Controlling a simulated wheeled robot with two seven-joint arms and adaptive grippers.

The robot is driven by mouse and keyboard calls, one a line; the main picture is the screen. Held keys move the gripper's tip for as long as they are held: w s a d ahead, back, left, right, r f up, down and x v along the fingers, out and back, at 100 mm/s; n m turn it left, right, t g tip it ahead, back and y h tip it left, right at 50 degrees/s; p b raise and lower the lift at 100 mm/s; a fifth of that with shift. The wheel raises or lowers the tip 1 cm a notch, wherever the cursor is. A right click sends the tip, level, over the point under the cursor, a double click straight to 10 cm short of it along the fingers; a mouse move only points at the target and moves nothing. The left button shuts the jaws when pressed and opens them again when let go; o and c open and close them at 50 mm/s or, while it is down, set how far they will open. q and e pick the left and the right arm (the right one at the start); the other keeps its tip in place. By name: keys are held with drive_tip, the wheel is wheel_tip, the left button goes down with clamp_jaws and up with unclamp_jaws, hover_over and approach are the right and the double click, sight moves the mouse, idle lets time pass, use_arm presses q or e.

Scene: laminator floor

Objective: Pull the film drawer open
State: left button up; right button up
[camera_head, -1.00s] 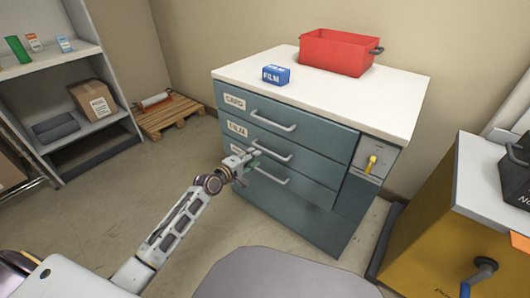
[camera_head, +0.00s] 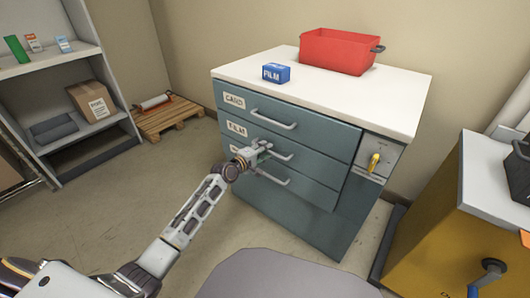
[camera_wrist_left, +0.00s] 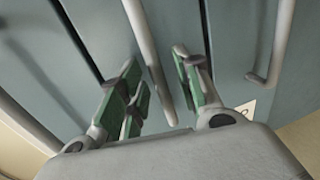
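The film drawer (camera_head: 290,143) is the middle of the teal cabinet's labelled drawers, and its front looks flush with the cabinet. Its bar handle (camera_head: 284,157) is partly hidden by my left gripper (camera_head: 262,154). In the left wrist view, the handle (camera_wrist_left: 144,35) runs between the two green-padded fingers of the left gripper (camera_wrist_left: 163,85). The fingers are open, with space on both sides of the bar, and I cannot tell if either touches it. My right gripper is not in view.
The card drawer handle (camera_head: 272,119) is above, and the bottom drawer handle (camera_head: 270,177) is close below. A yellow key or lever (camera_head: 374,161) sits right of the drawers. A blue film box (camera_head: 276,73) and red bin (camera_head: 337,52) stand on top. Floor before the cabinet is clear.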

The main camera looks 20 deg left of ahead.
use_arm(q)
drive_tip(key=shift+w+d+f, duration=0.1)
drive_tip(key=shift+w+d, duration=0.1)
drive_tip(key=shift+w, duration=0.2)
clamp_jaws()
